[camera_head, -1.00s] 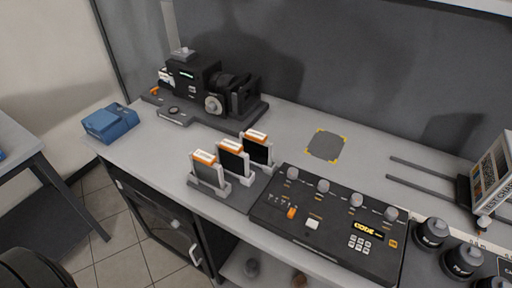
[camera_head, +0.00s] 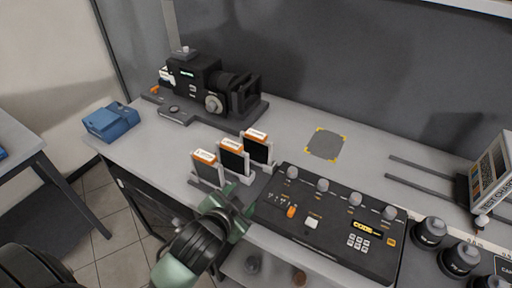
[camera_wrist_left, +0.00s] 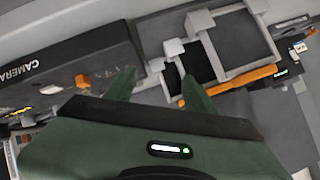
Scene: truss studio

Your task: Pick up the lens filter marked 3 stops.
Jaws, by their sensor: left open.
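Three square dark lens filters with orange and white top tabs stand upright in a row of grey holders: a left one (camera_head: 207,169), a middle one (camera_head: 233,158) and a right one (camera_head: 257,149). Their tab markings are too small to read, so I cannot tell which is 3 stops. My left gripper (camera_head: 240,197) is open and empty, just in front of the row and beside the control panel. In the left wrist view, its green fingers (camera_wrist_left: 160,88) are apart, near the holders' edge and an orange tab (camera_wrist_left: 242,77). My right gripper is out of view.
A black control panel (camera_head: 325,235) with knobs lies right of the filters. A camera rig (camera_head: 205,85) stands behind, and a blue box (camera_head: 110,122) sits at the left. A grey marked square (camera_head: 325,145) is bare. Dark knobs and rails stand at the right.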

